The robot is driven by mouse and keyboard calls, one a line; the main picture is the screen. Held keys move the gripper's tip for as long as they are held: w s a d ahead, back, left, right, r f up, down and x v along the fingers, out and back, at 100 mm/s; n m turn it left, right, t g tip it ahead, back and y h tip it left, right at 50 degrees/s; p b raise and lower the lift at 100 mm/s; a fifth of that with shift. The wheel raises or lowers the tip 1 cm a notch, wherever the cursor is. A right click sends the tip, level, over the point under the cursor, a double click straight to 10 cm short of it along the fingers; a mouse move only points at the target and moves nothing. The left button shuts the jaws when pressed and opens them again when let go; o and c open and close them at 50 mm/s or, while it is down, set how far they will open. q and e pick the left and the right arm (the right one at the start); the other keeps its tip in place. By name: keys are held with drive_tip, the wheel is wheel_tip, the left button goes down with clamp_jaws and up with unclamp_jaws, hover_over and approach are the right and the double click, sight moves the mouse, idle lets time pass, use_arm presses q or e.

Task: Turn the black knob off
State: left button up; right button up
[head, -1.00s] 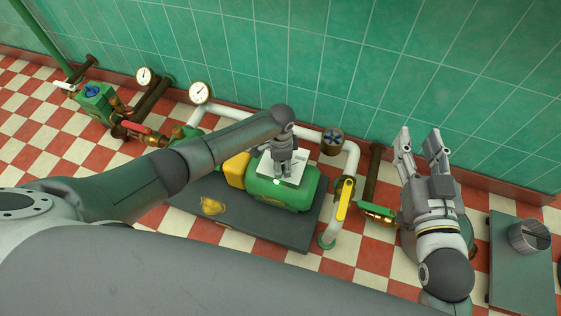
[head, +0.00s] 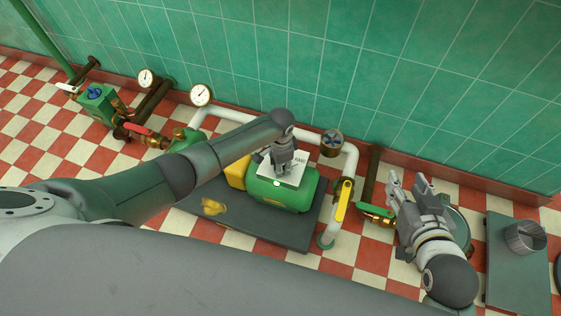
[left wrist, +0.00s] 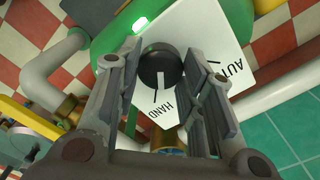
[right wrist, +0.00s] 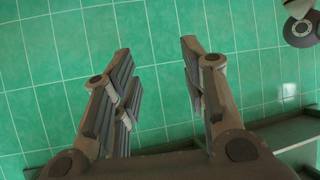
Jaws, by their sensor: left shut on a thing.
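The round black knob (left wrist: 160,66) sits on a white panel (left wrist: 190,38) lettered AUTO and HAND, in the left wrist view. Its pale pointer line points down toward the tick by HAND. A green lamp (left wrist: 141,24) glows beside it. In the head view the panel (head: 297,158) tops a green machine (head: 290,193), and the knob is hidden under my gripper. My left gripper (head: 277,172) is shut on the knob, one finger on each side in the wrist view (left wrist: 163,82). My right gripper (head: 408,182) is open and empty, also in the right wrist view (right wrist: 155,60).
A white pipe (head: 352,160) with a yellow-handled valve (head: 343,200) runs right of the machine. Two gauges (head: 201,95) stand left. A dark plate (head: 262,232) lies under the machine, and a grey table (head: 515,272) stands far right.

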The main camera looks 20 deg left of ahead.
use_arm(q)
drive_tip(key=shift+r+n+p, duration=0.1)
drive_tip(key=shift+n+p, duration=0.6)
drive_tip(key=shift+n, duration=0.2)
drive_tip(key=shift+n+p, duration=0.75)
drive_tip(key=shift+n, duration=0.35)
drive_tip(key=shift+n+p, duration=0.65)
drive_tip(key=shift+n, duration=0.75)
use_arm(e)
drive_tip(key=s+d+f+g+h, duration=0.1)
drive_tip(key=s+d+f+g, duration=0.1)
drive_tip(key=s+g, duration=0.2)
drive_tip(key=s+d+f+g+h, duration=0.1)
drive_tip(key=s+d+f+g, duration=0.1)
drive_tip(key=s, duration=0.7)
drive_tip(key=shift+s+d+f+g, duration=0.2)
drive_tip(key=shift+d+f+g, duration=0.1)
drive_tip(key=shift+f+g, duration=0.65)
drive_tip(key=shift+r, duration=0.15)
use_arm(q)
drive_tip(key=o, duration=1)
drive_tip(key=shift+o, duration=0.2)
wheel_tip(320, 180, up, 12)
